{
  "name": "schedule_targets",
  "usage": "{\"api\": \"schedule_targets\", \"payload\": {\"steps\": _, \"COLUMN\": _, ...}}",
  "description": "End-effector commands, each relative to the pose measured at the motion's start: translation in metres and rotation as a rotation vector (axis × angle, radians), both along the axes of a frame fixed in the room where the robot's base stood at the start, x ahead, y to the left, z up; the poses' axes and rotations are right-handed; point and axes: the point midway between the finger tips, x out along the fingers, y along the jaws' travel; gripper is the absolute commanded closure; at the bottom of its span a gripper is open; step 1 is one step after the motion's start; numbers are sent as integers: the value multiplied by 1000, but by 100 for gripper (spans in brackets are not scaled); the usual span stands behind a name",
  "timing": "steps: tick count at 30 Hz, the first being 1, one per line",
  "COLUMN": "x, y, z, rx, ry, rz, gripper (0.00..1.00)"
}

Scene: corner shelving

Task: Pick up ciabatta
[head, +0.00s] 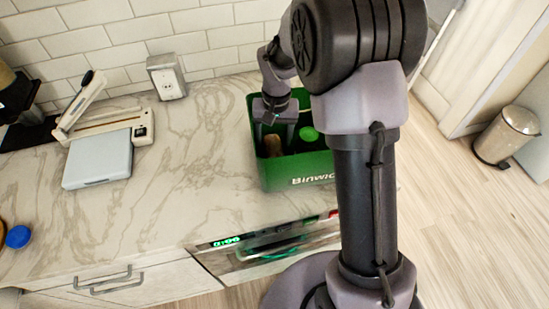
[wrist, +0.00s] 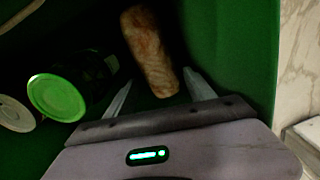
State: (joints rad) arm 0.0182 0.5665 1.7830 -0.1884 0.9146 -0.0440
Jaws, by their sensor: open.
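The ciabatta (wrist: 150,52) is a browned, elongated loaf inside a green crate (wrist: 238,60). In the head view the ciabatta (head: 273,145) shows in part in the left side of the crate (head: 290,172), below my gripper (head: 272,132). In the wrist view my gripper (wrist: 160,92) is open, with its two fingers apart. The near end of the loaf lies between the fingertips in the picture. I cannot tell whether they touch it. My arm hides the right part of the crate in the head view.
A can with a green lid (wrist: 57,97) lies left of the loaf, with a pale round-ended item (wrist: 15,114) farther left. The crate's walls stand close around. On the marble counter (head: 190,160) are a white box (head: 98,160) and a slicer-like device (head: 105,125).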

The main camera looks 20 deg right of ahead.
Motion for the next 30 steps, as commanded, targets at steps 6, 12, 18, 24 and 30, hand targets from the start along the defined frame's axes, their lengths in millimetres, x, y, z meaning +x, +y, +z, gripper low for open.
{"api": "schedule_targets", "payload": {"steps": 6, "x": 0, "y": 1, "z": -26, "rx": 1, "ry": -1, "rz": -1, "gripper": 37}}
{"api": "schedule_targets", "payload": {"steps": 12, "x": 0, "y": 1, "z": -24, "rx": 1, "ry": -1, "rz": -1, "gripper": 57}}
{"api": "schedule_targets", "payload": {"steps": 18, "x": 0, "y": 1, "z": -24, "rx": 1, "ry": -1, "rz": -1, "gripper": 89}}
{"api": "schedule_targets", "payload": {"steps": 24, "x": 0, "y": 1, "z": -21, "rx": 0, "ry": -2, "rz": -1, "gripper": 89}}
{"api": "schedule_targets", "payload": {"steps": 30, "x": 1, "y": 1, "z": 33, "rx": 1, "ry": -5, "rz": -1, "gripper": 89}}
